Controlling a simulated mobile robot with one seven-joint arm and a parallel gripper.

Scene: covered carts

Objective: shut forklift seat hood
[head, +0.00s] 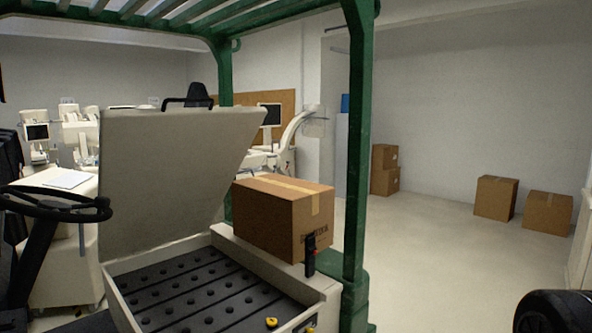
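The forklift seat hood (175,185) is a large pale panel in the left half of the head view. It stands raised and tilted, well away from the open compartment below it. The compartment (205,235) has a pale rim and holds a black battery top (190,290) with rows of round caps. A yellow knob (271,322) sits near the compartment's front right corner. My gripper is not in view, so its state and its distance to the hood are hidden.
A cardboard box (283,218) sits right beside the compartment. A green post (359,150) rises to its right, under a green overhead guard (200,22). A black steering wheel (55,205) is at the left. Open floor (435,270) lies to the right, with boxes (496,197) by the wall.

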